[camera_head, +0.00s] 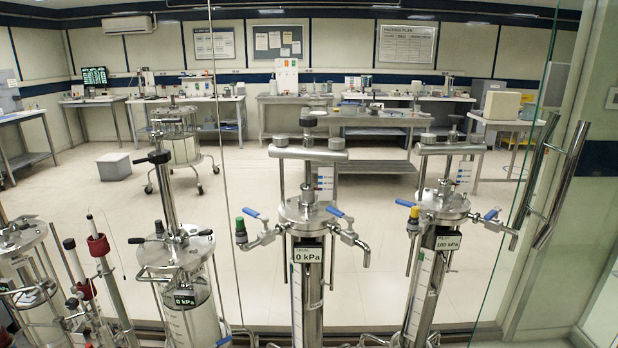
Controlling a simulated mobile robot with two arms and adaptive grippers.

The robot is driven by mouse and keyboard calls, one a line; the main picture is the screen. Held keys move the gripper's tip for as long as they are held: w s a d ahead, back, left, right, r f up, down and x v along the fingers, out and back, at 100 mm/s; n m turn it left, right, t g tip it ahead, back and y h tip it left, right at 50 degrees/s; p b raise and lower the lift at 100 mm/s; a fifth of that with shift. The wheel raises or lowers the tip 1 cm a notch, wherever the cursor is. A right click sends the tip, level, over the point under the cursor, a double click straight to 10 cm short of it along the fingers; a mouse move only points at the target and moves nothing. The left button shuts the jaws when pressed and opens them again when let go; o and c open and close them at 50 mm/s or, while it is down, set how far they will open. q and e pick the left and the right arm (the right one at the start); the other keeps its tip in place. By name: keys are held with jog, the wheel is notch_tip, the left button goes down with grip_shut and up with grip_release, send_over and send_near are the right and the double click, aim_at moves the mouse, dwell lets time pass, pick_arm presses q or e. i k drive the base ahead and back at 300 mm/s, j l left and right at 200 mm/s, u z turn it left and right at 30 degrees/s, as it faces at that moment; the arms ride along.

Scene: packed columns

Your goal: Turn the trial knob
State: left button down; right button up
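The middle steel column (308,265) carries a small display (307,255) that seems to read TRIAL, 0 kPa. A dark knob (308,121) tops its shaft, above a thick crossbar (307,154). A green knob (240,224) sits on its left side valve, beside a blue lever (255,214). Another blue lever (340,214) is on its right valve. I cannot tell for certain which knob is the trial knob. Neither of my grippers is in view, and nothing touches the column's knobs.
A similar column (425,275) on the right reads 100 kPa and has a yellow knob (405,203). A third column (185,265) at left reads 0 kPa. A glass door with a metal handle (562,185) is at right. Benches (290,97) line the back; the floor between (250,190) is mostly open.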

aim_at(307, 122)
jog(key=i+j, duration=0.2)
jog(key=i, duration=0.25)
jog(key=i+j, duration=0.2)
jog(key=i, duration=0.2)
